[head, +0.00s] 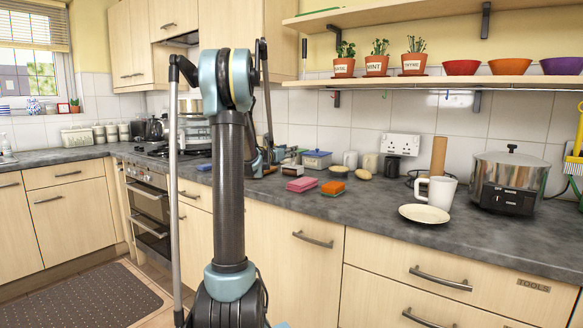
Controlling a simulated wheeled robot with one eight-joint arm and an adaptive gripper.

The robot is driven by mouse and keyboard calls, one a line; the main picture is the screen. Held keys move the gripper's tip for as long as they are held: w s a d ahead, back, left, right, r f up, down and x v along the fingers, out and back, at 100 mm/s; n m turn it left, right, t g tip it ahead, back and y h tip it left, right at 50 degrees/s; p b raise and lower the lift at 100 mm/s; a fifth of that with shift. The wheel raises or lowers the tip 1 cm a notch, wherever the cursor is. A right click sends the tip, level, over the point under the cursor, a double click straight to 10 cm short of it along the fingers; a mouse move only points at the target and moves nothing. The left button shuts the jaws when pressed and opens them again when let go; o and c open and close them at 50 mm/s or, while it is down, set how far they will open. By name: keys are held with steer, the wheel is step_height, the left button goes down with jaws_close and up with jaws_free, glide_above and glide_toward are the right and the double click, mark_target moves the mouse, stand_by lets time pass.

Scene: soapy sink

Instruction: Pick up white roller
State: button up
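I cannot pick out a white roller for certain in the head view. A tan cylinder (438,156) stands upright against the back wall, but it is not white. A small cream rounded item (363,174) lies on the counter right of the sponges. My arm rises through the left middle of the view and bends over toward the counter. My gripper (263,160) appears low over the counter behind the arm, left of the small items. It is partly hidden, and its fingers are too small to read.
The grey counter (375,210) holds a pink sponge (302,184), an orange sponge (333,187), a blue box (317,159), a white mug (437,191), a cream plate (425,214) and a slow cooker (508,181). A shelf (450,82) with plants and bowls hangs above.

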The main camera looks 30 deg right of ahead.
steer(key=x, duration=0.3)
steer(key=shift+d, duration=0.15)
jaws_close()
steer(key=shift+r, duration=0.1)
